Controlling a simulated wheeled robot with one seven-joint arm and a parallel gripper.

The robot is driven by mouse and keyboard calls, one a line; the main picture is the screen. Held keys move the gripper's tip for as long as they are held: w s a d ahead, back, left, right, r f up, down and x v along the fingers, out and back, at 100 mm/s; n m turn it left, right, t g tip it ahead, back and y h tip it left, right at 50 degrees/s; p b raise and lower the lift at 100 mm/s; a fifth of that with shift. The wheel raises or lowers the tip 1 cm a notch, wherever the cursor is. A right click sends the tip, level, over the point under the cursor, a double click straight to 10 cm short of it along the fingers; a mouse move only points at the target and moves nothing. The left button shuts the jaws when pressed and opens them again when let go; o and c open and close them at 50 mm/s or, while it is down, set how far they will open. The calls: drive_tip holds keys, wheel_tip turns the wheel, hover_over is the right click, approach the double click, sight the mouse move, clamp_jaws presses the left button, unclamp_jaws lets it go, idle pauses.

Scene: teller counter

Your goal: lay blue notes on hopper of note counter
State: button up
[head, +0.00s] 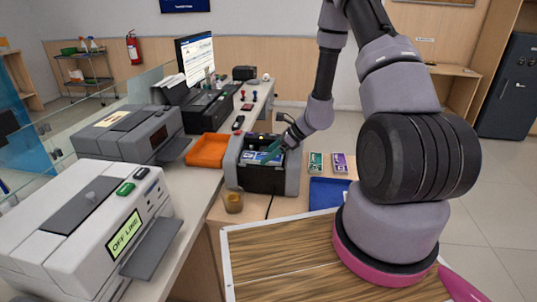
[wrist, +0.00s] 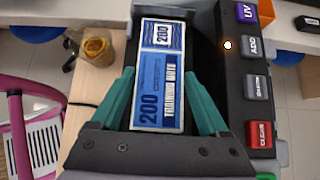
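The blue notes (wrist: 160,85), marked 200 TRAINING NOTE, lie face up in the dark hopper of the note counter (head: 287,177), and also show in the head view (head: 250,157). My gripper (wrist: 160,70) is over the hopper, with one teal finger at each long side of the notes. Its fingertips seem to meet the notes' edges. My gripper also shows in the head view (head: 270,152). The space under the notes is hidden, so I cannot tell whether they rest fully on the hopper.
Green notes (head: 316,162) and purple notes (head: 338,162) lie to the right, behind a blue tray (head: 327,193). Counter keys (wrist: 258,87) stand close to the right finger.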

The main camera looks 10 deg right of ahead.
drive_tip(key=shift+o, duration=0.9)
drive_tip(key=shift+r, duration=0.15)
drive_tip(key=v, duration=1.2)
drive_tip(key=s+a+r+n+h, duration=0.15)
drive_tip(key=s+r+n, duration=0.3)
drive_tip(key=r, duration=0.55)
drive_tip(key=s+a+r+n+h, duration=0.1)
drive_tip(key=s+a+r+n, duration=0.2)
drive_tip(key=r+n, duration=0.55)
drive_tip(key=s+d+r+n+t+h, duration=0.2)
drive_tip(key=s+r+n+t+h, duration=0.1)
drive_tip(key=s+r, duration=1.1)
drive_tip(key=r+n+h, duration=0.1)
drive_tip(key=n, duration=0.1)
drive_tip(key=shift+s+d+n+t, duration=0.2)
drive_tip(key=shift+n+t, duration=0.1)
drive_tip(key=shift+t, duration=0.1)
